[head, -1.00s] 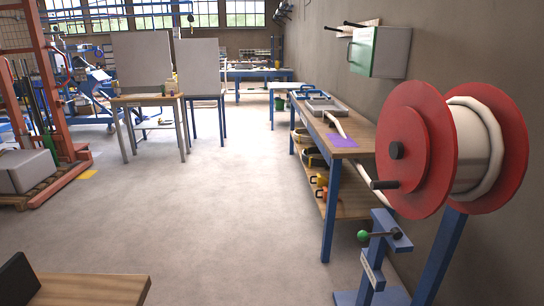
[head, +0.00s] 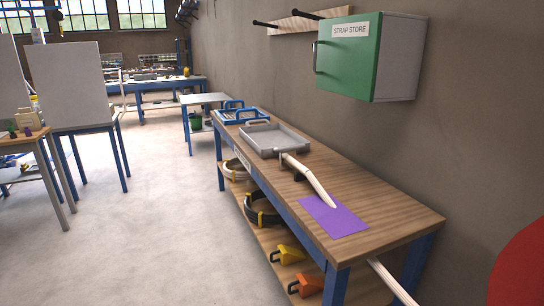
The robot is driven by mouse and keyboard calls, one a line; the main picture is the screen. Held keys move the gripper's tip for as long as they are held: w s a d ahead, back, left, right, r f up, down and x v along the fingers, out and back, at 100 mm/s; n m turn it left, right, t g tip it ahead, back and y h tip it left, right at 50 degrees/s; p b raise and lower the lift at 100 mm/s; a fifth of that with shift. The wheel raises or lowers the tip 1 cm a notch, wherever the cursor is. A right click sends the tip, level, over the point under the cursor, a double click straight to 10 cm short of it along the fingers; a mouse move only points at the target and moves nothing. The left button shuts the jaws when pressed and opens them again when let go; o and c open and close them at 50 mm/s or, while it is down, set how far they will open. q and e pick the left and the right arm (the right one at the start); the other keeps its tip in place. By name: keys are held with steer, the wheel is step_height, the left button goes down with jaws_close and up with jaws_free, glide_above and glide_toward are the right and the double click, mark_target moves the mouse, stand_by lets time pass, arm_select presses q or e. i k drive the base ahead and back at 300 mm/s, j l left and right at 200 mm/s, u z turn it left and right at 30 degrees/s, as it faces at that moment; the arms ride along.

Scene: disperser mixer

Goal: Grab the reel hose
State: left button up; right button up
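A white hose end (head: 311,183) lies on the wooden bench. Its upper end is at a dark bracket (head: 294,170), and its tip rests over a purple mat (head: 333,215). Another white length of hose (head: 390,281) runs below the bench's near right corner. I cannot tell whether the two lengths are joined. Part of the red reel (head: 522,268) shows at the lower right edge; the rest of it is out of frame. Neither of my grippers is in view.
The bench top (head: 390,212) also holds a grey tray (head: 273,138) and a blue-handled tray (head: 240,114). Its lower shelf carries strap coils and orange items. A green-fronted cabinet (head: 340,62) hangs on the wall above. The floor (head: 130,235) left of the bench is clear.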

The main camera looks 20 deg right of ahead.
mark_target(287, 158)
steer(key=i+j+z, duration=0.15)
steer(key=i+z, duration=0.25)
steer(key=i, duration=0.2)
steer(key=i+j+z, duration=0.3)
steer(key=i+z, duration=0.15)
steer(key=i+j+z, duration=0.4)
steer(key=i+j, duration=0.1)
steer(key=i, duration=0.1)
